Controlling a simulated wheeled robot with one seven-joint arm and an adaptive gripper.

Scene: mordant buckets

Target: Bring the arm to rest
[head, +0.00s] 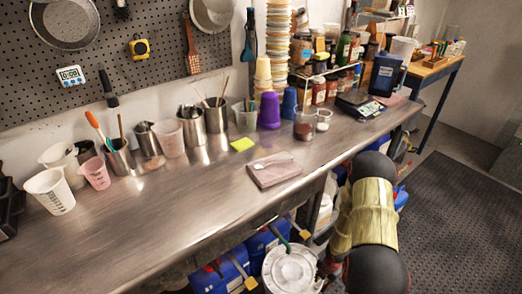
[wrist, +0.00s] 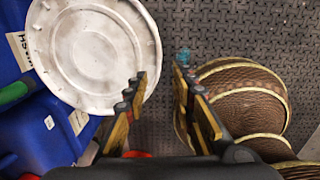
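My arm reaches down at the lower right of the head view, in front of the steel bench and beside it. In the head view the gripper itself is not clearly seen.
The white lid (head: 291,268) tops a bucket below the bench, beside blue containers (head: 218,277). A brown ribbed rounded thing (wrist: 245,105) lies right of the gripper. Dark mat (head: 455,215) lies clear at right.

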